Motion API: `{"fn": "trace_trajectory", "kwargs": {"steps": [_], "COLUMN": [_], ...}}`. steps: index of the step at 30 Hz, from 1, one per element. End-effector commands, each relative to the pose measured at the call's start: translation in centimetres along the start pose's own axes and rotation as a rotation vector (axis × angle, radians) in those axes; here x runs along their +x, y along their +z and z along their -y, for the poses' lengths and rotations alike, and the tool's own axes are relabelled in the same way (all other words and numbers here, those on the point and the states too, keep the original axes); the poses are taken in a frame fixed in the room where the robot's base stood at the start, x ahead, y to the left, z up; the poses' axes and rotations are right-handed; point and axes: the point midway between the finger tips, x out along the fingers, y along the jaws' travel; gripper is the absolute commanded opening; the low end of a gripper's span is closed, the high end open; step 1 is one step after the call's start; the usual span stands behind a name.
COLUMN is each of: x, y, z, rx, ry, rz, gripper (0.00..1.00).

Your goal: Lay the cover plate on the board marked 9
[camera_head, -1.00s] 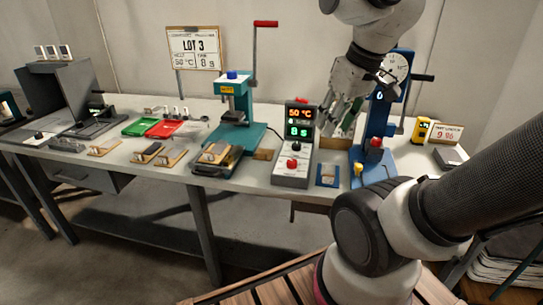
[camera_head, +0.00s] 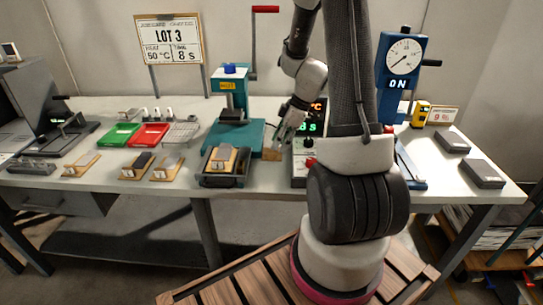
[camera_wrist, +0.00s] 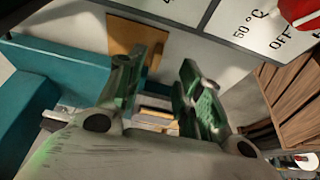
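My gripper (camera_head: 283,137) is between the teal press and the control box, above the table. In the wrist view (camera_wrist: 155,95) its two green-grey fingers stand apart with nothing held between them. Small wooden boards with blocks lie on the table: one at the left (camera_head: 82,165), one with a dark top (camera_head: 138,164) and one with a grey top (camera_head: 168,167). Another board (camera_head: 224,157) sits on the dark tray before the press. I cannot read a 9 on any board or tell which piece is the cover plate. A tan flat piece (camera_wrist: 135,42) lies beside the press base.
The teal press (camera_head: 235,105) and control box (camera_head: 300,165) flank my gripper. Green (camera_head: 119,134) and red (camera_head: 150,134) trays stand left. Dark grey blocks (camera_head: 483,173) lie right. The front middle table strip is bare.

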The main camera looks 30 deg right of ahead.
Motion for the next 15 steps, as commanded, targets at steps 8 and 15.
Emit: {"fn": "trace_trajectory", "kwargs": {"steps": [8,15], "x": [4.2,5.5], "y": [-0.6,-0.7], "z": [-0.4,-0.5], "rx": [0.000,0.000], "ry": [-0.004,0.000], "rz": [0.001,0.001], "gripper": [0.36,0.36]}}
